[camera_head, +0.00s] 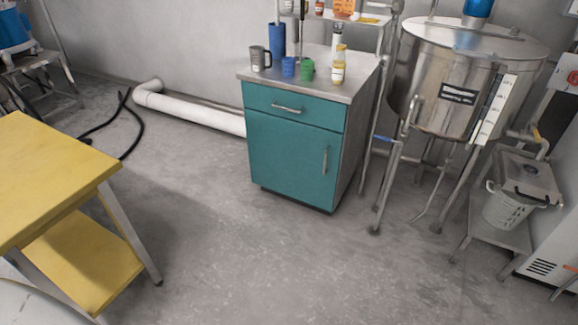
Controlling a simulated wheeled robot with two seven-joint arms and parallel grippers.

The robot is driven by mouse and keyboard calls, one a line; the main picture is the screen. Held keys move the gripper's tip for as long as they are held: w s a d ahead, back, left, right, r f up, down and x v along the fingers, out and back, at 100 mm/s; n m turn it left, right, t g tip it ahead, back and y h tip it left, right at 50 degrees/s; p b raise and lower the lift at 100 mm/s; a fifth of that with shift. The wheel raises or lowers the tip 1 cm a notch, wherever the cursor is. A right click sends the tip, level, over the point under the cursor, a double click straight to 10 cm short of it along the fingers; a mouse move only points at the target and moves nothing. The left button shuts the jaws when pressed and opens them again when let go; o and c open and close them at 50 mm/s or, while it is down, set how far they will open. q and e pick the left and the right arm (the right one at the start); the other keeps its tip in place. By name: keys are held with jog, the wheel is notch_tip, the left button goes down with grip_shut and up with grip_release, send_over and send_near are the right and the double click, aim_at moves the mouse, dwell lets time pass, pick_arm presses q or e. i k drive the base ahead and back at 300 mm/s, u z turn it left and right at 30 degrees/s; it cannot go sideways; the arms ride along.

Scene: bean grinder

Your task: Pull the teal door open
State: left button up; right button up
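The teal door (290,162) is the lower front of a teal cabinet with a grey top (310,70). The door looks shut, flush with the cabinet front. Its upright metal handle (325,161) is near the door's right edge. A teal drawer with a level metal handle (286,108) sits above the door and is shut. Neither of my grippers shows in the head view, and nothing touches the door.
Cups and bottles (338,72) stand on the cabinet top. A yellow table (45,165) stands at the left. A steel tank on legs (455,75) stands close to the cabinet's right. The grey floor (260,250) before the door is clear.

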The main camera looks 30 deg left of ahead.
aim_at(297, 160)
jog(key=k, duration=0.65)
jog(key=u, duration=0.7)
jog(key=i, duration=0.9)
jog(key=u, duration=0.6)
jog(key=i, duration=1.25)
jog(key=z, duration=0.55)
jog(key=i, duration=0.3)
jog(key=z, duration=0.2)
